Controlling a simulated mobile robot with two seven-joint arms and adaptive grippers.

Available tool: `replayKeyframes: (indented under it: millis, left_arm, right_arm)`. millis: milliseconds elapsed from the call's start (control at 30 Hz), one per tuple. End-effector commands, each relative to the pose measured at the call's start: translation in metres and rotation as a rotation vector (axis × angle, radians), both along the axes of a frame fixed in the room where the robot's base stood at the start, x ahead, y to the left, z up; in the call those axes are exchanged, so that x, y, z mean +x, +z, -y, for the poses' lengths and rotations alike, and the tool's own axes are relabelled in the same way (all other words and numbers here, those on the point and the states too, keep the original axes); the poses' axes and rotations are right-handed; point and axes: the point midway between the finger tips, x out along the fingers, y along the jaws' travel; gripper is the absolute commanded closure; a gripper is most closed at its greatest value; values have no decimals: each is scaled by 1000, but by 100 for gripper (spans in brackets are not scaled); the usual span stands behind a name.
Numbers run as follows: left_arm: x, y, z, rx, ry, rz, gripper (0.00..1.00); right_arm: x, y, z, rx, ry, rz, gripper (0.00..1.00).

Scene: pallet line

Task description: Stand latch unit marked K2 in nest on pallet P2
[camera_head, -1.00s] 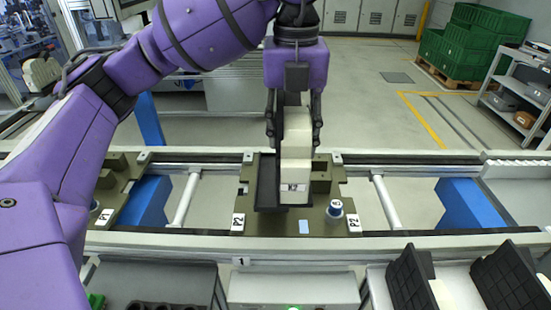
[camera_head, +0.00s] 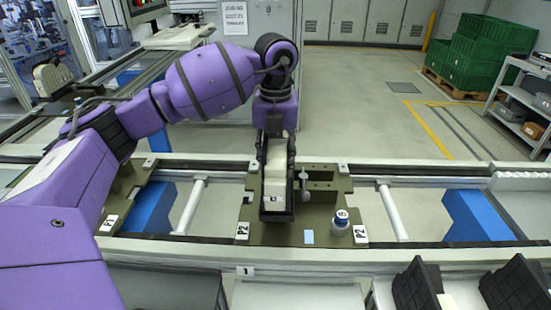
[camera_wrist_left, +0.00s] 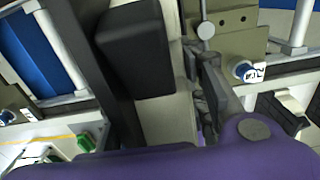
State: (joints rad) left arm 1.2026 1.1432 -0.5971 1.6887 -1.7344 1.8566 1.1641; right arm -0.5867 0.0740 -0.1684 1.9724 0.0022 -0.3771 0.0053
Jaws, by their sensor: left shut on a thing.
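The latch unit (camera_head: 275,178) is a tall cream block with a small dark-on-white label low on its front; the marking is too small to read surely. My left gripper (camera_head: 277,142) is shut on its upper part from above. The block's lower end is at the black nest (camera_head: 277,216) on the olive pallet P2 (camera_head: 325,235), with black walls beside it. I cannot tell whether it rests on the nest floor. In the left wrist view the cream block (camera_wrist_left: 163,122) shows beside a black block-shaped part. My right gripper is not in view.
A white and blue knob (camera_head: 341,217) stands at the pallet's right front, and a thin grey pin (camera_head: 304,184) close right of the nest. Conveyor rails run in front and behind. Black bins (camera_head: 420,287) stand at the front right.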

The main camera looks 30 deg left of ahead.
Motion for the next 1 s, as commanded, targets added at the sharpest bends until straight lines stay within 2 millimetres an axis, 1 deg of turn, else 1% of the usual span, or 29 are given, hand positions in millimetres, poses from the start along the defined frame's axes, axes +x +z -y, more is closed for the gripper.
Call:
replayKeyframes:
  millis: [400,433,500,567,867,1000]
  left_arm:
    - [0,-7,0,0,0,4,97]
    - [0,-7,0,0,0,2,58]
    - [0,-7,0,0,0,2,49]
    - [0,-7,0,0,0,2,42]
    - [0,-6,0,0,1,4,42]
    - [1,6,0,-1,1,6,42]
  right_arm:
    - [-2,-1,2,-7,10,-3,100]
    - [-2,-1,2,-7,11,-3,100]
    - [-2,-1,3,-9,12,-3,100]
    - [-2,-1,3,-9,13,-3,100]
    - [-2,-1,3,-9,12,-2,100]
    - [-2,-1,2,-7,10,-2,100]
